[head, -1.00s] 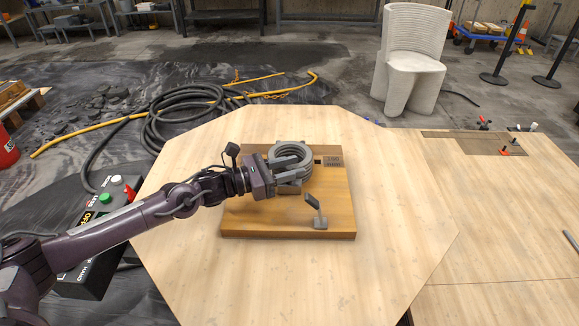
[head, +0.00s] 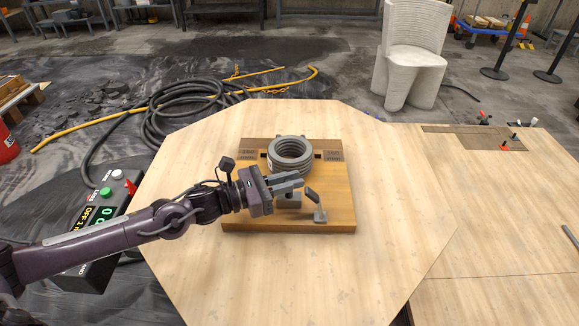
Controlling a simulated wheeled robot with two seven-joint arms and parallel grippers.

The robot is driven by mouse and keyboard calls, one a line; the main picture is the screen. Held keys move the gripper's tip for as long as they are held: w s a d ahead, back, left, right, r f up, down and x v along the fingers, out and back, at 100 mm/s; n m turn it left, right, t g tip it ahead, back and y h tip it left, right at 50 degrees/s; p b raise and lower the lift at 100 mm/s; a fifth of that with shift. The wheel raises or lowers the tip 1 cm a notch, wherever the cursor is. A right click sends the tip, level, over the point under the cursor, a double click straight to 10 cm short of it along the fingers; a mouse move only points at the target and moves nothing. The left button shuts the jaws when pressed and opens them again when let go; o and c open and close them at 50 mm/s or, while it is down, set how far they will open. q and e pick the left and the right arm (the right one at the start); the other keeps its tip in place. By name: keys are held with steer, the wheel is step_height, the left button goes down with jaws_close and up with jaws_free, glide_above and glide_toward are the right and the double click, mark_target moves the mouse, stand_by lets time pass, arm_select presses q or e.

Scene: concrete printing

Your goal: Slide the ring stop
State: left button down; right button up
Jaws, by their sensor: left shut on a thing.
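A wooden board (head: 240,215) lies on the pale table. A grey stack of rings (head: 291,150) stands at its back middle. A small grey block (head: 293,201), which looks like the ring stop, sits in front of the rings. My left gripper (head: 291,182) reaches in from the left, just in front of the rings. Its fingers are shut on the block, whose upper part they hide. My right gripper is not in view.
A small grey upright piece with a tilted dark top (head: 317,206) stands on the board just right of my left gripper. Dark labels mark the board's back corners. A control box (head: 97,228) stands at the left. The table (head: 380,220) is clear around the board.

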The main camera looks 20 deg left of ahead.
arm_select(q)
steer(key=shift+s+d+f, duration=0.15)
steer(key=shift+s, duration=0.05)
steer(key=c, duration=1.5)
jaws_free()
steer(key=shift+s, duration=0.1)
steer(key=shift+o, duration=0.2)
